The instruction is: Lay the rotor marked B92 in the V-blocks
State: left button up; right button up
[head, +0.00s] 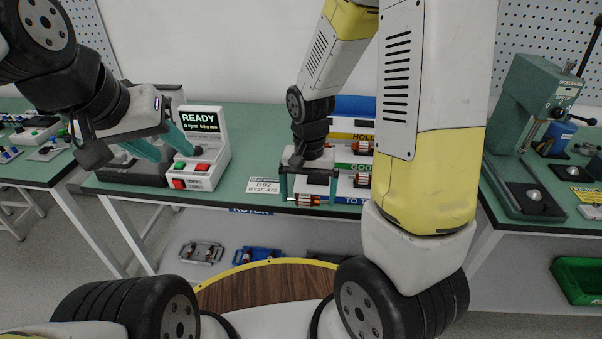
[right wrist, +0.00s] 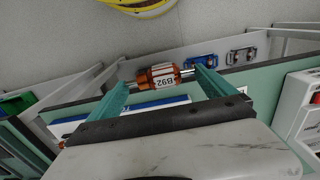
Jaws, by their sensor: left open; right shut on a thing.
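My right gripper (head: 308,192) is shut on the rotor marked B92 (right wrist: 163,77), holding it by its shaft ends. The rotor (head: 306,200) has copper windings and a white band with the marking, upside down in the right wrist view (right wrist: 207,92). It hangs just in front of the bench's front edge, by the rack. My left gripper (head: 160,143) is open and empty above the dark bed (head: 135,172) of the test machine (head: 205,150). The machine's screen reads READY. I cannot make out the V-blocks; my left arm partly covers the dark bed.
A card reading B92 (head: 264,186) lies at the bench front. A rack (head: 357,135) with coloured labels holds other rotors. A grey fixture (head: 200,252) and a blue fixture (head: 258,254) lie on the lower shelf. A green press (head: 530,120) stands right. Bench between machine and rack is mostly clear.

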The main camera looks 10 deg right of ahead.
jog(key=shift+r, duration=2.55)
